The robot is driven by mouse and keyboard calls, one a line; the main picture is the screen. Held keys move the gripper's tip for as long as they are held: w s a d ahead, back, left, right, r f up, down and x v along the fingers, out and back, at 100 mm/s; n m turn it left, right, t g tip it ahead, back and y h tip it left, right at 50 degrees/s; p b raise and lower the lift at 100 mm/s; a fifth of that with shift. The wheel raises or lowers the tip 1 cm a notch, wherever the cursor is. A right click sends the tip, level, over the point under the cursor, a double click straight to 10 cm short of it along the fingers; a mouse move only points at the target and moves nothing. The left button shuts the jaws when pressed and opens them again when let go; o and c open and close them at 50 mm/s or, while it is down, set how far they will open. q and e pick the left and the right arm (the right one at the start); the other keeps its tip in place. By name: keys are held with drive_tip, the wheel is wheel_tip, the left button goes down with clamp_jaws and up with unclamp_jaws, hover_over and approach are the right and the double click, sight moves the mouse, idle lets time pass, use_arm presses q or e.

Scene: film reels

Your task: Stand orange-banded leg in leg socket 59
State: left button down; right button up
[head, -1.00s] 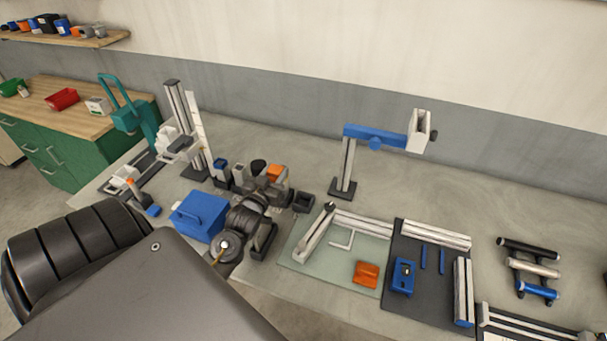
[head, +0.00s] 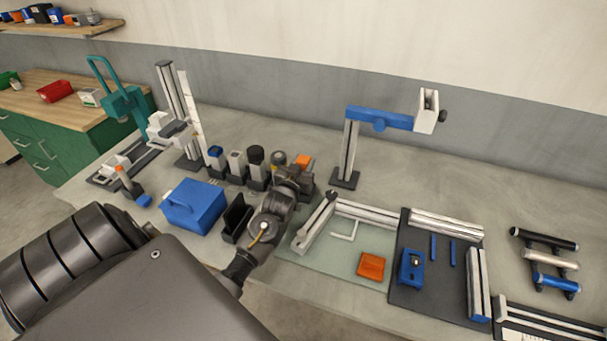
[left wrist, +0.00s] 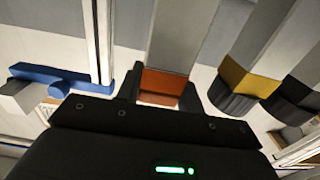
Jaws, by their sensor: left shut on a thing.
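The orange-banded leg (head: 304,160) stands upright at the right end of the row of short legs. My left gripper (head: 301,181) is shut on it from the front. In the left wrist view the orange band (left wrist: 163,84) sits between the two black fingers (left wrist: 160,92), and the grey shaft runs out of the top of the picture. The dark socket at the leg's foot is mostly hidden behind my wrist, so I cannot tell whether the leg is fully seated. No socket number is readable. My right gripper is out of view.
Close left stand the yellow-banded leg (head: 278,157), a black-topped leg (head: 256,155), a grey one (head: 236,160) and a blue-topped one (head: 215,156). A blue box (head: 193,207) and black bin (head: 237,217) are in front. The blue-armed stand (head: 349,150) rises right.

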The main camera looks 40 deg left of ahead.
use_arm(q)
wheel_tip(320, 180, down, 3)
drive_tip(key=shift+f+b, duration=0.15)
drive_tip(key=shift+b, duration=1.05)
drive_tip(key=c, duration=0.9)
unclamp_jaws()
drive_tip(key=shift+f, duration=0.1)
